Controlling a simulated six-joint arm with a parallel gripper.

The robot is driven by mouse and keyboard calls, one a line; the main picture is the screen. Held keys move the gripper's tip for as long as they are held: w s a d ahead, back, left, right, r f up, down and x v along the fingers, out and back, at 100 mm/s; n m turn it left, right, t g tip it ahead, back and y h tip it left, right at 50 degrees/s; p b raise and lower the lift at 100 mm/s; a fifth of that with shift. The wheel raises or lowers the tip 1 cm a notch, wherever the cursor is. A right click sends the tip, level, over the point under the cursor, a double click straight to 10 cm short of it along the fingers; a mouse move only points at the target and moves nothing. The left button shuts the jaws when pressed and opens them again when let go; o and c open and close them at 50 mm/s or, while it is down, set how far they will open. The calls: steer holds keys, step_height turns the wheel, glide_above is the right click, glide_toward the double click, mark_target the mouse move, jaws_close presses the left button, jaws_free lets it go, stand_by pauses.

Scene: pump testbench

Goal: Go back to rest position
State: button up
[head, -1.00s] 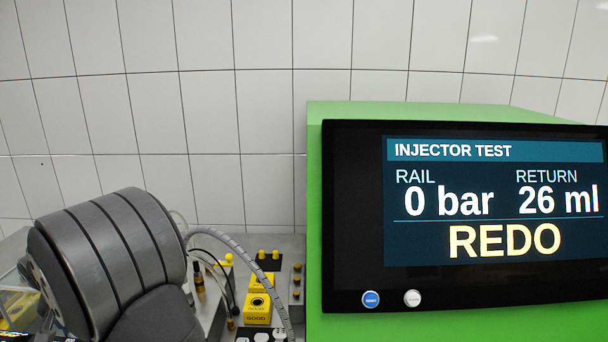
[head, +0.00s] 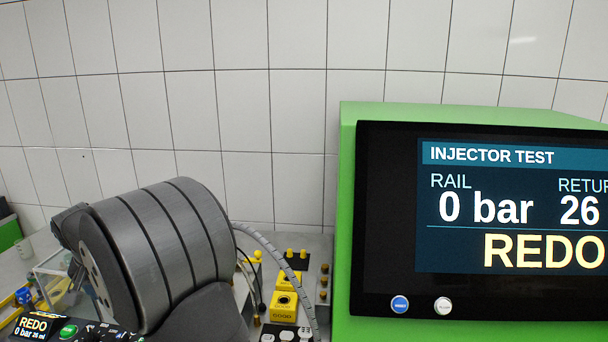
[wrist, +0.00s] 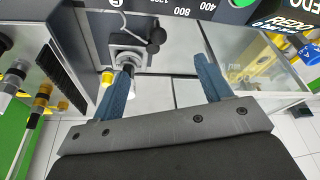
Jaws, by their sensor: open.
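My gripper (wrist: 163,62) shows in the wrist view with its two blue fingers spread wide and nothing between them. Behind and beyond its left finger is a grey metal fixture (wrist: 128,47) with a dark fitting, partly hidden by that finger. I cannot tell whether the finger touches it. In the head view a large grey ribbed joint of my arm (head: 155,255) fills the lower left, and the gripper itself is out of that picture.
A green cabinet (head: 345,200) carries a screen (head: 515,210) reading REDO, 0 bar, with a blue button (head: 400,304) and a white button (head: 443,305). Yellow GOOD boxes (head: 284,304) stand left of it. The wrist view shows a dark brush (wrist: 65,75) at left and a dial panel at top.

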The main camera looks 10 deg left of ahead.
steer(key=shift+r, duration=0.2)
steer(key=shift+f, duration=0.1)
step_height(320, 180, down, 6)
steer(key=shift+d, duration=0.1)
steer(key=shift+w+d, duration=0.15)
steer(key=shift+d, duration=0.4)
steer(key=shift+o, duration=0.2)
steer(key=o, duration=0.6)
steer(key=w+d+r+m+g+y, duration=0.1)
steer(key=w+d+r+m, duration=0.3)
steer(key=r, duration=0.3)
steer(key=w+d+r+m+y, duration=0.1)
steer(key=w+d+r+y, duration=0.1)
steer(key=w+d+r, duration=0.35)
steer(key=s+x, duration=0.1)
steer(key=x, duration=0.6)
steer(key=shift+s+a+f, duration=0.15)
steer(key=shift+a+f, duration=0.05)
steer(key=shift+f, duration=0.3)
